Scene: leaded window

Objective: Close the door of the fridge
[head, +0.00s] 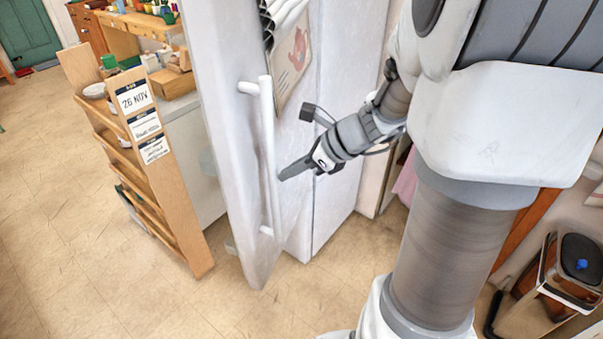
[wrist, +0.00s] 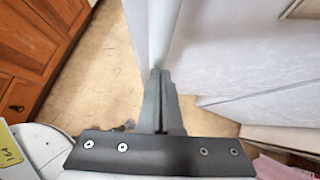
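The fridge door (head: 225,120) is a tall white panel with a long white bar handle (head: 267,150). It appears to stand ajar, angled out from the white fridge (head: 345,110). My gripper (head: 284,174) is just right of the handle in the head view, with its fingertips close to the door's face. I cannot tell whether they touch it. In the wrist view my gripper (wrist: 160,78) has its two dark fingers together with nothing between them. Pale upright surfaces lie ahead of the tips there. The fridge's inside is hidden.
A wooden rack (head: 155,165) with labels stands left of the door. A wooden cabinet (wrist: 40,50) shows at left in the wrist view. A bin (head: 560,275) stands at lower right. Tiled floor (head: 70,240) is clear at left and in front.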

